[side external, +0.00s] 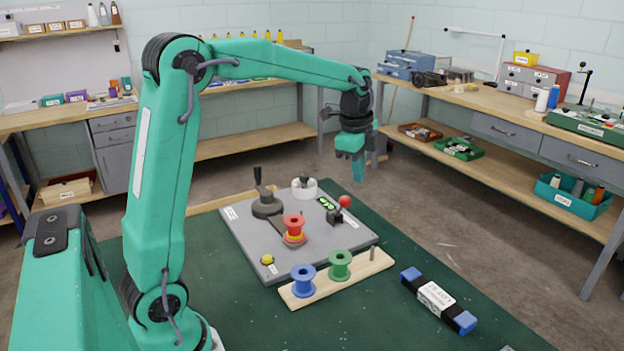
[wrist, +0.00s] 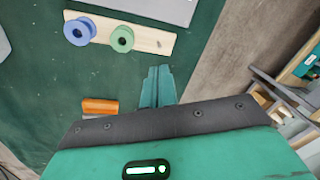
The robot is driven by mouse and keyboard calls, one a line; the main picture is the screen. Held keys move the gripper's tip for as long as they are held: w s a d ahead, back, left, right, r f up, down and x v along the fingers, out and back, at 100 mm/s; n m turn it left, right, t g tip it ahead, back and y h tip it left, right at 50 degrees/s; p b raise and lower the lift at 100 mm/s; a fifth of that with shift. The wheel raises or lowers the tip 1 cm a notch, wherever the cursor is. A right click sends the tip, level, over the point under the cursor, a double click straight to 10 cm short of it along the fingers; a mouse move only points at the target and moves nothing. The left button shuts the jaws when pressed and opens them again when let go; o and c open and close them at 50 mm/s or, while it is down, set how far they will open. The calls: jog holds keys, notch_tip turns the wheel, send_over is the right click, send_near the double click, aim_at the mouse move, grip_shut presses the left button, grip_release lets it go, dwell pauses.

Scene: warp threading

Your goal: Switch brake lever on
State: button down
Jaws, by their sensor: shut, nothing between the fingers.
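A grey control panel (side external: 345,241) lies on the green mat; its edge shows at the top of the wrist view (wrist: 165,8). Near its right edge stands a short lever with a red ball knob (side external: 345,202), beside small green lights (side external: 326,203). Near its far left edge a black-handled lever (side external: 257,176) stands upright on a round dark base. I cannot tell from the labels which is the brake lever. My gripper (side external: 359,178) is shut and empty, pointing down above the panel's right side in the side view, apart from both levers. In the wrist view its fingers (wrist: 158,72) are together.
A red spool (side external: 294,226) and a yellow knob (side external: 267,259) are on the panel. A wooden strip (side external: 348,280) holds a blue spool (side external: 303,280) and a green spool (side external: 340,265). Workbenches line the walls.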

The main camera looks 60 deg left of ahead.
jog(key=w+a+f+m+g, duration=0.1)
jog(key=w+a+f+m, duration=0.2)
jog(key=w+a+f, duration=0.1)
jog(key=shift+w+f+m, duration=0.3)
jog(key=shift+w+f, duration=0.3)
jog(key=shift+w, duration=0.05)
jog(key=shift+f, duration=0.1)
send_over(340, 210)
jog(key=d, duration=0.5)
notch_tip(340, 210, down, 8)
jog(key=shift+w+a+f, duration=0.2)
jog(key=shift+w+f, duration=0.05)
jog(key=shift+w, duration=0.15)
